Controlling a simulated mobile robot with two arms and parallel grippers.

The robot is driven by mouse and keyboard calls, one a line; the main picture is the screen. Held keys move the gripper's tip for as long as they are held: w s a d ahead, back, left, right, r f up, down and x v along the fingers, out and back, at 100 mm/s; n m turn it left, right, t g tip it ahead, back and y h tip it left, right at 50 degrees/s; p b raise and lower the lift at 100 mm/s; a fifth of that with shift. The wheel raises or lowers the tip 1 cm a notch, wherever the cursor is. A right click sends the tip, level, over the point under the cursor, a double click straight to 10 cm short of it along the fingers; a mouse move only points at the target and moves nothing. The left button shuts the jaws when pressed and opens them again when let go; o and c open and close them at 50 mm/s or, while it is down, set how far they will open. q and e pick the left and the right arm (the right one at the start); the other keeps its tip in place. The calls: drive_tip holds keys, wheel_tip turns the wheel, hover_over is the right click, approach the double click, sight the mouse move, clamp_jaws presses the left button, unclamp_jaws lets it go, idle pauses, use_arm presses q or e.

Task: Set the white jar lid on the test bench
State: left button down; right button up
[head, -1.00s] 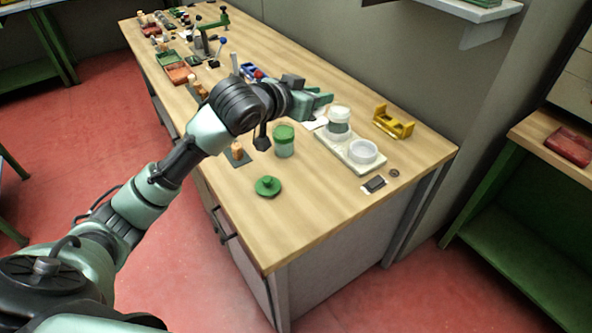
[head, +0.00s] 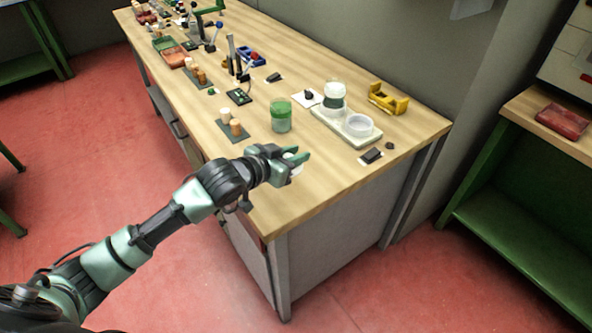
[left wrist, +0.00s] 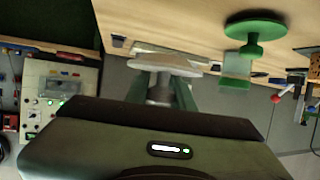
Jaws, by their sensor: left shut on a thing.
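The white jar lid (left wrist: 165,64) is between the two fingers of my left gripper (left wrist: 160,92), which are shut on its knob in the left wrist view. In the head view my left gripper (head: 297,160) is over the near end of the wooden test bench (head: 335,190), and only a little of the white lid (head: 294,169) shows. Whether the lid touches the bench is unclear. A white-topped jar (head: 335,96) stands on a pale tray (head: 345,130). My right gripper is not in view.
A green jar (head: 281,116) stands beyond my gripper. A white round dish (head: 360,125) is on the tray. A yellow holder (head: 388,100) stands behind.

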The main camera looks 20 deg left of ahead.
sight(296, 181)
use_arm(q)
drive_tip(key=shift+f, duration=3.25)
drive_tip(key=shift+f, duration=0.2)
drive_tip(key=c, duration=1.2)
unclamp_jaws()
drive_tip(key=shift+r, duration=0.1)
drive_tip(key=shift+r, duration=0.15)
drive_tip(key=v, duration=1)
drive_tip(key=shift+s+a+b, duration=0.15)
drive_tip(key=shift+s+b, duration=0.15)
drive_tip(key=shift+b, duration=0.05)
drive_tip(key=shift+s+a+r, duration=0.2)
drive_tip(key=shift+s+r, duration=0.2)
drive_tip(key=shift+s, duration=0.1)
